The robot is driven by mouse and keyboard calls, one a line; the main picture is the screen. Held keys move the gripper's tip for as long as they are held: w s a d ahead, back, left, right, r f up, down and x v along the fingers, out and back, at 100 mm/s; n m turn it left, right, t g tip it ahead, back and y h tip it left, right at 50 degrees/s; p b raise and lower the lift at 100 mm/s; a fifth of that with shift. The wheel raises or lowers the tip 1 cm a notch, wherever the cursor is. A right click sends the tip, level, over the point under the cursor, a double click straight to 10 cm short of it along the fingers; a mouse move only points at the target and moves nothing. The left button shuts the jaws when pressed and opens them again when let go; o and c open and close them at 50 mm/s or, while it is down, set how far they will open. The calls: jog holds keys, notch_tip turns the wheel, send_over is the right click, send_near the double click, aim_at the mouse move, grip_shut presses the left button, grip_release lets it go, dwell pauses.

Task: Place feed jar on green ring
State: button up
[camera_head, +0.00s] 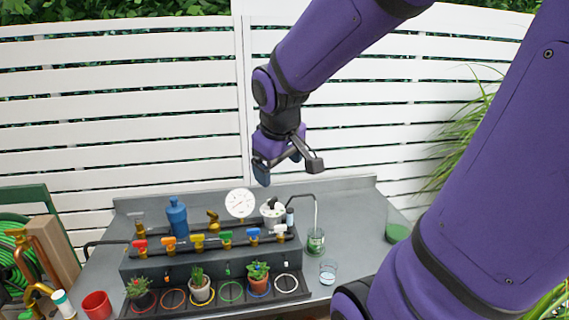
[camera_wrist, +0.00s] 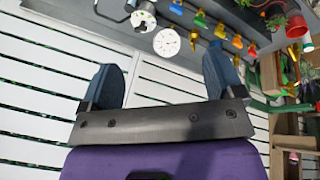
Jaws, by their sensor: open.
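A clear glass jar with green contents (camera_head: 316,241), which I take for the feed jar, stands upright under a thin curved spout right of the valve row. The green ring (camera_head: 231,291) lies on the dark front tray between the white-potted plant and the blue ring. Nothing stands on the green ring. My gripper (camera_head: 289,170) is open and empty, high above the bench near the fence. In the wrist view my gripper's two blue fingers (camera_wrist: 162,78) stand wide apart with nothing between them. I cannot make out the jar in the wrist view.
A valve row (camera_head: 197,241) with coloured handles stands behind the tray. Potted plants (camera_head: 200,287) occupy some rings; the white ring (camera_head: 286,283) is empty. A small glass (camera_head: 328,272) stands near the jar, a green-bottomed beaker (camera_head: 397,229) farther right. A red cup (camera_head: 97,304) stands left.

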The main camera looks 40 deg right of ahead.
jog(key=s+a+r+t+y, duration=0.1)
jog(key=s+a+r, duration=0.4)
jog(key=s, duration=0.5)
jog(key=a+y, duration=0.1)
jog(key=a, duration=0.1)
jog(key=shift+a+r+m+t+y, duration=0.3)
jog(key=shift+r+t, duration=0.05)
jog(key=shift+t, duration=0.05)
dwell(1.0)
